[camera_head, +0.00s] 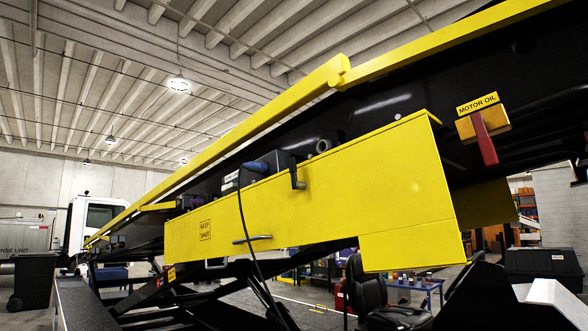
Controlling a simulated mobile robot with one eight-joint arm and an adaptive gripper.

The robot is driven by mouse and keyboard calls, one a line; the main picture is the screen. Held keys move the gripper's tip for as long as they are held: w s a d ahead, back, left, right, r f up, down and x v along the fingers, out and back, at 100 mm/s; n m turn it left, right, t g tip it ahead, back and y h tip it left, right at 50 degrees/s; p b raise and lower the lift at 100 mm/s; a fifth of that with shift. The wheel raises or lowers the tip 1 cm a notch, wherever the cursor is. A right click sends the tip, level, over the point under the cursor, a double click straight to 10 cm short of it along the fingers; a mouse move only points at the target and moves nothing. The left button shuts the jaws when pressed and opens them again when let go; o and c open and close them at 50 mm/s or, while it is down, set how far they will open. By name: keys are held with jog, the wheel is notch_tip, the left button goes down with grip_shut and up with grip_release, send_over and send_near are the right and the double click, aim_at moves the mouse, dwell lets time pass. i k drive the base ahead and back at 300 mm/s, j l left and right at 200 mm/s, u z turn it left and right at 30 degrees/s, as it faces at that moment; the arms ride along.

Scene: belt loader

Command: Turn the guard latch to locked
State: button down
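The large yellow guard panel (330,190) hangs along the side of the belt loader's black boom, with a "KEEP SHUT" label near its left end. A small grey metal bar handle (252,239), which looks like the guard latch, sits low on the panel, right of the label. The bar lies nearly level, its right end slightly higher. I see no marking that tells locked from unlocked. A black cable hangs down over the panel and crosses near the bar. My gripper is not in this view.
A red lever (484,138) hangs below a "MOTOR OIL" label at the upper right. Dark motor parts with a blue end (257,166) show above the panel's top edge. A black seat (375,300) stands below the panel. A blue table (414,286) stands behind.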

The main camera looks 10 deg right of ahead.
aim_at(295, 185)
jog(key=i+j, duration=0.15)
jog(key=j, duration=0.2)
jog(key=i+j, duration=0.1)
jog(key=j, duration=0.25)
jog(key=i+j, duration=0.15)
jog(key=j, duration=0.15)
jog(key=i+j, duration=0.1)
jog(key=j, duration=0.25)
